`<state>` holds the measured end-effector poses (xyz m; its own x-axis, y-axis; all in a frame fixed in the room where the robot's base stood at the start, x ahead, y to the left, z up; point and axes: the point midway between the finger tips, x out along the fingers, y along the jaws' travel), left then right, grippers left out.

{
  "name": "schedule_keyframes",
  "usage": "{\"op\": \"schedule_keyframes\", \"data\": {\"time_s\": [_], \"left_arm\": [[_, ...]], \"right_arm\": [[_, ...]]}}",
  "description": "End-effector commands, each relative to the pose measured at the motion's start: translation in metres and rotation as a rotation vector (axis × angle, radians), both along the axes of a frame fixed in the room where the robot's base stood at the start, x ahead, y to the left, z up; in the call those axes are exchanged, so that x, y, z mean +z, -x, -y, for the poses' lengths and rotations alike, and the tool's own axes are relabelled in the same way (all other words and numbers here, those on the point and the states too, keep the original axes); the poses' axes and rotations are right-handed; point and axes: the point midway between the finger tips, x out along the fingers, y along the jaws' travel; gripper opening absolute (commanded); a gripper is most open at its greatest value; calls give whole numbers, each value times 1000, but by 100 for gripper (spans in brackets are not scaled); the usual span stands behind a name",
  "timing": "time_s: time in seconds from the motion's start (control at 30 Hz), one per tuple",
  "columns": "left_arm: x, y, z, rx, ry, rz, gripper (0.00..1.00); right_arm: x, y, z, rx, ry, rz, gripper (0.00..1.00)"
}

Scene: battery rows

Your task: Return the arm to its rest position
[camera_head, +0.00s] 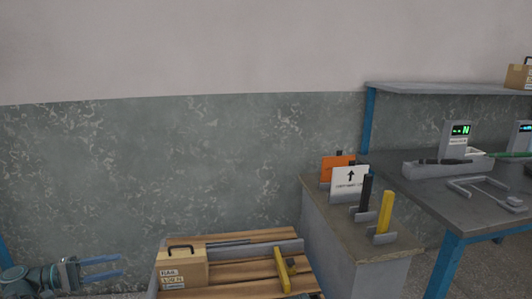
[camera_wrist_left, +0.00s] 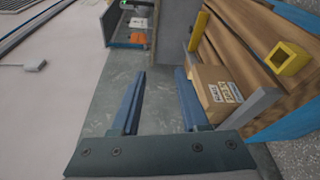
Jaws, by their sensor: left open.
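My left gripper (camera_head: 102,268) is at the lower left of the head view, with its blue fingers apart and nothing between them. In the wrist view the same open gripper (camera_wrist_left: 160,105) shows two parted blue fingers with bare wall and floor colours behind. It is apart from the cardboard box (camera_head: 182,268) with a black handle, which stands on the wooden slatted pallet or bench to its right. The box also shows in the wrist view (camera_wrist_left: 218,92), beside the right finger. My right gripper is not in view.
A wooden slatted surface (camera_head: 240,284) carries the box and a yellow part (camera_head: 284,270). A grey cabinet (camera_head: 318,215) holds upright signs and black and yellow pieces. A workbench (camera_head: 430,190) with blue legs stands at right. The wall left of centre is clear.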

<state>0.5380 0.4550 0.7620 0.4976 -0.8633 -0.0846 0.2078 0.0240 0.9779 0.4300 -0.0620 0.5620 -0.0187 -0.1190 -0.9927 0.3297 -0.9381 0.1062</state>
Motion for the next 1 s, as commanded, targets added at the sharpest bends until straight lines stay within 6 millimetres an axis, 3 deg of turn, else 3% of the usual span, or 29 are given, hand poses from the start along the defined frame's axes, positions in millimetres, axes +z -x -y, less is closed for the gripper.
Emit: {"op": "schedule_keyframes", "data": {"time_s": [0.27, 0.47, 0.57, 0.73, 0.9, 1.0], "left_arm": [[-22, -12, 41, -55, -63, -55, 45], [-50, -22, 92, -124, -153, -121, 45], [-69, -24, 125, -174, -218, -160, 45], [-115, -19, 201, -297, -396, -237, 45], [-168, 5, 279, -451, -655, -290, 45], [-195, 25, 314, -539, -818, -295, 45]], "right_arm": [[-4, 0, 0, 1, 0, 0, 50], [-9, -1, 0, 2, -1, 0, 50], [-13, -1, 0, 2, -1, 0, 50], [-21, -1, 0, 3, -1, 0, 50], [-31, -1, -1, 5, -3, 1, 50], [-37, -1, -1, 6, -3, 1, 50]]}}
